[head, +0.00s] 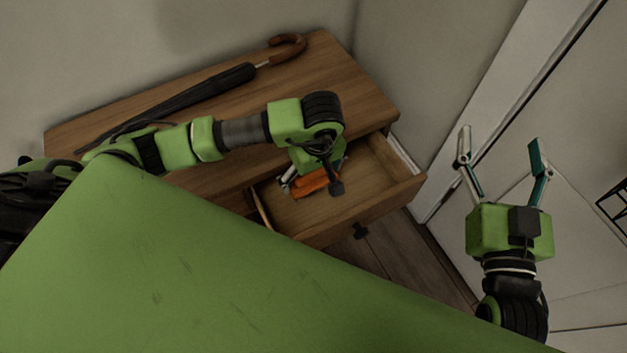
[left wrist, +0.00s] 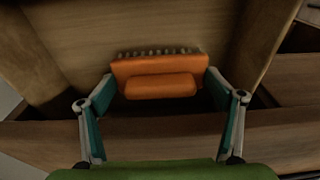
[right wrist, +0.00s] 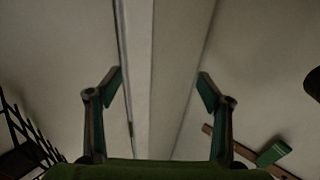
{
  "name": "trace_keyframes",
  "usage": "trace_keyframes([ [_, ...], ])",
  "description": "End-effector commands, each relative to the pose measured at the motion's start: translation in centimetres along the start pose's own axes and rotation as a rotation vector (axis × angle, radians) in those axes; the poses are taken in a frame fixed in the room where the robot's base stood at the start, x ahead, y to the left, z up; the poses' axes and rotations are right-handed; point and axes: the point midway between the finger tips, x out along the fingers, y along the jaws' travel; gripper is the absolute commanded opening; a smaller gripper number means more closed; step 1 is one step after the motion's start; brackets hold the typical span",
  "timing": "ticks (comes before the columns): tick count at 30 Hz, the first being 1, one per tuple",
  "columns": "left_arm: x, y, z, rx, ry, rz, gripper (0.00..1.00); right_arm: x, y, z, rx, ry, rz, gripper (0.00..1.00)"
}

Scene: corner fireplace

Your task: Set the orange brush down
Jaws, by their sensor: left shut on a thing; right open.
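The orange brush (head: 314,182) shows below my left wrist in the head view, over the open drawer (head: 385,192). In the left wrist view the brush (left wrist: 158,86) lies across between the two fingertips, its bristles along the far edge. My left gripper (left wrist: 160,88) is shut on it. In the head view the left hand hides part of the brush. I cannot tell whether the brush touches the drawer floor. My right gripper (head: 500,142) is open and empty, held up at the right; its spread fingers also show in the right wrist view (right wrist: 161,74).
The drawer juts from a wooden cabinet (head: 365,95). A dark umbrella (head: 190,100) with a curved brown handle lies on its top. The drawer floor to the right of the brush looks bare. Walls stand behind the cabinet, and a white door (head: 570,220) is at the right.

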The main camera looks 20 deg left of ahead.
Motion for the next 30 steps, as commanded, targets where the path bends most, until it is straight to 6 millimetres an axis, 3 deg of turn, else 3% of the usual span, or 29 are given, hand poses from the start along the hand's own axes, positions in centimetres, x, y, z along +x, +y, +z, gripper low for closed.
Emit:
trace_keyframes([
  [3,1.1,0.6,-0.4,0.0,0.0,0.001,0.61,0.1,-0.2,-1.8,0.002,0.093,-0.005,0.72],
  [11,2.3,1.2,-0.9,0.0,0.0,0.001,0.61,-0.2,-0.5,-4.1,0.005,0.202,-0.011,0.72],
  [21,5.1,1.1,-0.5,0.0,0.0,0.0,0.61,-2.2,-1.2,-9.9,0.017,0.497,-0.025,0.72],
  [30,5.2,1.1,-0.5,0.001,0.001,0.001,0.61,-2.5,-1.2,-10.6,0.018,0.527,-0.026,0.72],
])
